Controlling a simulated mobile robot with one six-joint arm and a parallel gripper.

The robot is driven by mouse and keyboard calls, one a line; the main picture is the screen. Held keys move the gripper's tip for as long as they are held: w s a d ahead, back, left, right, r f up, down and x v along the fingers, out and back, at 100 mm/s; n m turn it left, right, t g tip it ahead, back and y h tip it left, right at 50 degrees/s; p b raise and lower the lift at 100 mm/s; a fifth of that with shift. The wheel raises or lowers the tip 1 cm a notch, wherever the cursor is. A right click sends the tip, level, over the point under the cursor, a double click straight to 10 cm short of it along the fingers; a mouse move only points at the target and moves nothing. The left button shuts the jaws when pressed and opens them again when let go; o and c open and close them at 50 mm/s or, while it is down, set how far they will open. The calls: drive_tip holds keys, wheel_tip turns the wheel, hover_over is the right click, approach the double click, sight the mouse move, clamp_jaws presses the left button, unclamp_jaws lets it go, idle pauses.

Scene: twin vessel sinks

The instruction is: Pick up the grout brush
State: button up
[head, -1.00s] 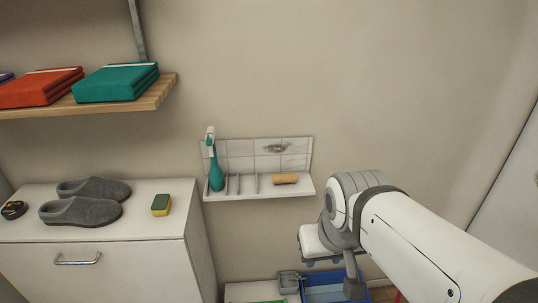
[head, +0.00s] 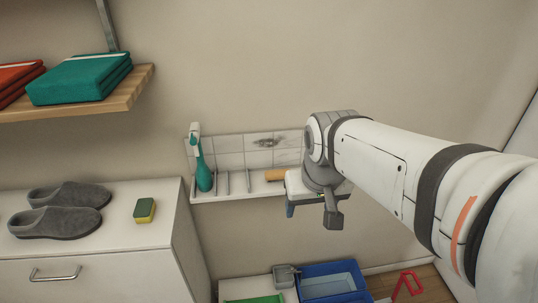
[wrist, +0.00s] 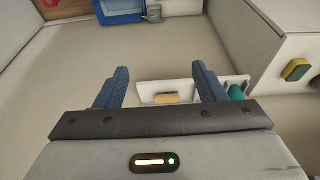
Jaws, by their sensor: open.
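The grout brush, which I take to be the small tan block (head: 275,174), lies on the right part of a white wall ledge (head: 235,196). In the head view my gripper (head: 310,203) is just right of it and hides its right end. In the wrist view the brush (wrist: 166,98) shows beyond the open blue fingers of my gripper (wrist: 160,70), in the gap between them. Nothing is held, and the brush is apart from the fingers.
A teal bottle-shaped item with a white top (head: 203,172) stands at the ledge's left end, beside upright dividers. A cabinet (head: 100,255) with grey slippers (head: 62,210) and a sponge (head: 145,210) is at left. A blue bin (head: 330,282) is below. A shelf (head: 110,97) is upper left.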

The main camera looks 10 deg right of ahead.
drive_tip(key=o, duration=0.6)
drive_tip(key=shift+g, duration=0.5)
drive_tip(key=w, duration=1)
drive_tip(key=w+f, duration=0.1)
drive_tip(key=w, duration=0.5)
drive_tip(key=shift+o, duration=0.7)
drive_tip(key=w+f, duration=0.3)
drive_tip(key=w, duration=0.4)
drive_tip(key=shift+w+b, duration=0.15)
drive_tip(key=shift+b, duration=0.2)
approach(279, 172)
drive_tip(key=shift+w+f+g, duration=0.25)
drive_tip(key=shift+f+g, duration=0.15)
drive_tip(key=shift+f, duration=0.05)
drive_tip(key=shift+w+f+p, duration=0.2)
drive_tip(key=shift+f+p, duration=0.2)
drive_tip(key=shift+f, duration=0.9)
drive_tip(key=shift+w+f+p, duration=0.2)
drive_tip(key=shift+f+p, duration=0.15)
drive_tip(key=shift+f, duration=0.95)
drive_tip(key=shift+w+f+p, duration=0.2)
drive_tip(key=shift+f+p, duration=0.2)
drive_tip(key=shift+f, duration=0.9)
